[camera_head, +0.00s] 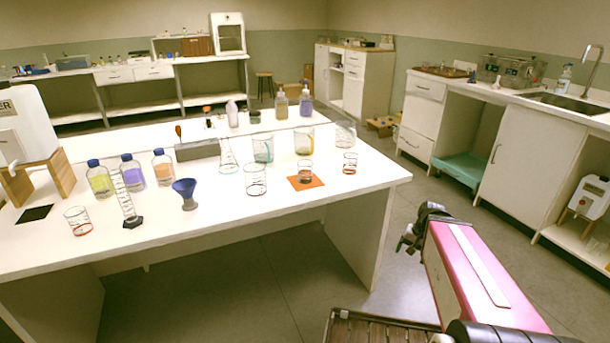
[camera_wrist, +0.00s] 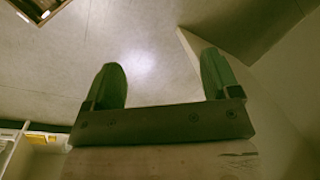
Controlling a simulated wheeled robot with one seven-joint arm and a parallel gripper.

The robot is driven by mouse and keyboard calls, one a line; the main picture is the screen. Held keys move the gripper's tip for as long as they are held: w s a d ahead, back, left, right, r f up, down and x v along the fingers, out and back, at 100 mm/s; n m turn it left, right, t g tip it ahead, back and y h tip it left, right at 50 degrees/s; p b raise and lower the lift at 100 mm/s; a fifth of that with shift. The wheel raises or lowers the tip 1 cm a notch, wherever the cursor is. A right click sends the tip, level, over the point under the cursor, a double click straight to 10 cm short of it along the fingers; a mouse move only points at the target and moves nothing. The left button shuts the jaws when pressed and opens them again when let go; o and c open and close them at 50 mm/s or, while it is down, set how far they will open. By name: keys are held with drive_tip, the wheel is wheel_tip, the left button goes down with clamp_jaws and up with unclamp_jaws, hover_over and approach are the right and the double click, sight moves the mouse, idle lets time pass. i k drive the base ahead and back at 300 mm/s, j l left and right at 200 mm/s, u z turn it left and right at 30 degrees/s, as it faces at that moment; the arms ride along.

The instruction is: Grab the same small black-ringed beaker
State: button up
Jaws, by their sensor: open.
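A small clear beaker with dark rings (camera_head: 256,181) stands upright on the white table, near the middle of its front half. Another small beaker (camera_head: 305,170) stands on an orange mat (camera_head: 306,184) to its right. Two more small beakers with reddish bases stand at the right (camera_head: 350,163) and at the front left (camera_head: 78,221). My gripper (camera_head: 408,238) is off the table's right front corner, apart from every beaker. In the wrist view my gripper (camera_wrist: 162,75) has its two green fingers spread, with only floor between them.
On the white table (camera_head: 330,200), a blue funnel (camera_head: 186,192) and a graduated cylinder (camera_head: 125,200) stand left of the dark-ringed beaker. A conical flask (camera_head: 227,157) and larger beakers (camera_head: 263,147) stand behind it. Blue-capped bottles (camera_head: 132,170) are further left. The table's right front corner is bare.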

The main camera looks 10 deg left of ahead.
sight(304, 173)
drive_tip(key=k+j+u, duration=0.1)
drive_tip(key=k+u, duration=0.2)
drive_tip(key=k, duration=0.15)
drive_tip(key=k+j+u, duration=0.3)
drive_tip(key=k, duration=0.2)
drive_tip(key=l, duration=0.1)
